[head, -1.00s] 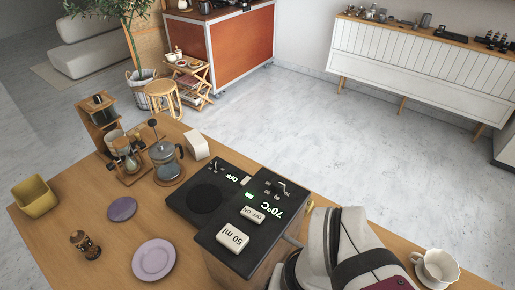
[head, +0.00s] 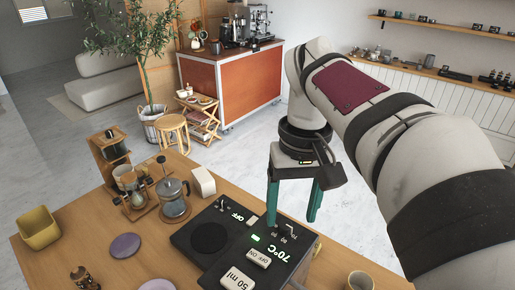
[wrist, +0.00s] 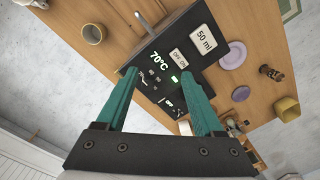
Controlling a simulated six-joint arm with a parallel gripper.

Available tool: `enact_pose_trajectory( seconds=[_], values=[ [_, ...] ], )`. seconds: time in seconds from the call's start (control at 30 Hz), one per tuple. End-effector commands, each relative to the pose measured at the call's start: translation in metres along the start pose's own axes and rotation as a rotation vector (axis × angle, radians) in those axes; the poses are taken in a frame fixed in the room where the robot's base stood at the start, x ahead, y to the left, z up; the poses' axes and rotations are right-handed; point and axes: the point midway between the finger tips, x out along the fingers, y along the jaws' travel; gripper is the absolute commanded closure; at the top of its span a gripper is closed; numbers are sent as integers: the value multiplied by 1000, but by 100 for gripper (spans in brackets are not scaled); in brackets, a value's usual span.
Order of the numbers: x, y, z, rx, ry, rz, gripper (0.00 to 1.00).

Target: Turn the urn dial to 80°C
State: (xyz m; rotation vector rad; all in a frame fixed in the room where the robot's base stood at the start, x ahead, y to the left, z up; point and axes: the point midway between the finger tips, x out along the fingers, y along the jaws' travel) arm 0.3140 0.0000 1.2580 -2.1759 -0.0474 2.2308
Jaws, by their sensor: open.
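The urn (head: 268,244) is a dark-topped box on the wooden table. Its display reads 70°C, a green light is lit, and it has an OFF ON button and a 50 ml button. The dial (head: 290,228) is a small knob near the display at the urn's far end; its exact pointing is too small to tell. My gripper (head: 292,220) is open and empty, with teal fingers pointing down above the dial end. In the wrist view my gripper (wrist: 160,78) has its fingers spread either side of the display and dial area of the urn (wrist: 205,62), apart from it.
A black hot plate (head: 200,238) reading OFF adjoins the urn. A French press (head: 174,200), a white block (head: 202,181) and a pour-over stand (head: 135,205) stand beyond it. A cup (head: 361,281) is at the front right. A faucet (wrist: 142,18) juts from the urn's side.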

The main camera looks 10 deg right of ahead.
Motion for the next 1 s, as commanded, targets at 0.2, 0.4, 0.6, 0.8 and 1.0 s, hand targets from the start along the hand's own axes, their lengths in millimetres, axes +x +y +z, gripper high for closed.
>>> enact_pose_trajectory(
  seconds=[0.2,0.4,0.6,0.8,1.0],
  values=[
    [-29,13,-77,-172,15,38,31],
    [-10,15,-84,-195,14,42,31],
    [50,17,-84,-194,15,41,31],
    [100,19,-86,-192,17,40,31],
    [123,20,-87,-192,20,41,31]
  ],
)
